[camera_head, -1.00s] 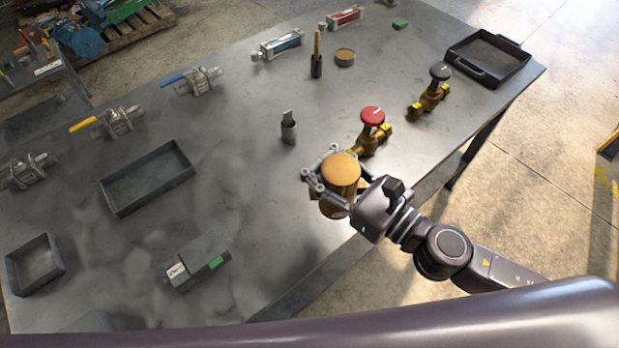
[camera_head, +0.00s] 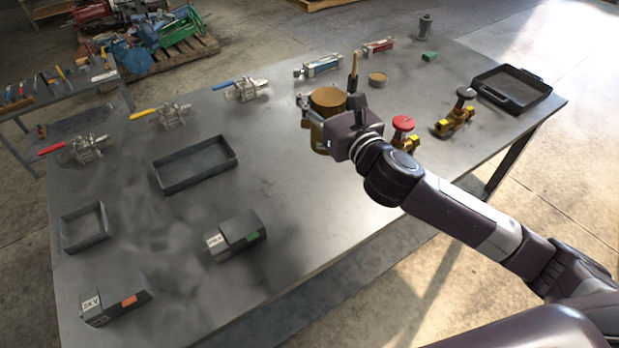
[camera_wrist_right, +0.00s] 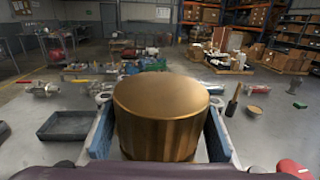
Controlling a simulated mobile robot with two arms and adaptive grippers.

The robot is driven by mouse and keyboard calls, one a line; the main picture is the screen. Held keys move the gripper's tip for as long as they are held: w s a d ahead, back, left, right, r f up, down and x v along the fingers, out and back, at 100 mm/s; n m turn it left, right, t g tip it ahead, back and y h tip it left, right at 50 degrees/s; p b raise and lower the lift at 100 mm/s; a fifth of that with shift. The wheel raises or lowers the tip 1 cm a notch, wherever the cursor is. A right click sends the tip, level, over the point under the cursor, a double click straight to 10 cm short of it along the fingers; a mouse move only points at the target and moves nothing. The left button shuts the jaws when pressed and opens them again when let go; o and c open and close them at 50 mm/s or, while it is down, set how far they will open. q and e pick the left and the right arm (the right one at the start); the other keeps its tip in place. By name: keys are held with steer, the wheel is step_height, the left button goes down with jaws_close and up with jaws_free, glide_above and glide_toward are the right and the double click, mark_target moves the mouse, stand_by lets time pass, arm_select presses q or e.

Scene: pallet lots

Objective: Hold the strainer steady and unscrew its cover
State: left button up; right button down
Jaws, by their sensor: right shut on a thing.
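The brass strainer (camera_head: 318,139) is in my right gripper (camera_head: 326,108), near the middle of the head view. Its round, flat-topped brass cover (camera_head: 327,97) faces up. In the right wrist view the brass cylinder (camera_wrist_right: 160,125) fills the space between the two finger pads, one on each side. My right gripper is shut on it. The strainer looks raised above the bench, though its underside is partly hidden by the gripper and wrist. My left gripper is not in view.
The grey bench (camera_head: 300,215) bears a red-knobbed valve (camera_head: 403,123) and a black-knobbed valve (camera_head: 456,112) right of the strainer. Trays (camera_head: 160,182), ball valves (camera_head: 172,115) and a labelled box (camera_head: 235,236) stand left. The bench's front middle is clear.

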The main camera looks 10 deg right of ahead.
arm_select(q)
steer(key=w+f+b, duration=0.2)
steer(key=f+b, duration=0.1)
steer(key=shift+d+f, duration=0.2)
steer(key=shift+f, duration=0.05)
arm_select(e)
step_height(320, 180, down, 18)
steer(key=shift+r, duration=0.25)
arm_select(q)
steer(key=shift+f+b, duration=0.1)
steer(key=shift+b, duration=0.2)
arm_select(e)
steer(key=shift+d+f, duration=0.1)
steer(key=c, duration=2)
jaws_free()
steer(key=shift+f, duration=0.2)
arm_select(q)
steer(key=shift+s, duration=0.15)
arm_select(e)
steer(key=o, duration=0.9)
steer(key=shift+r, duration=0.1)
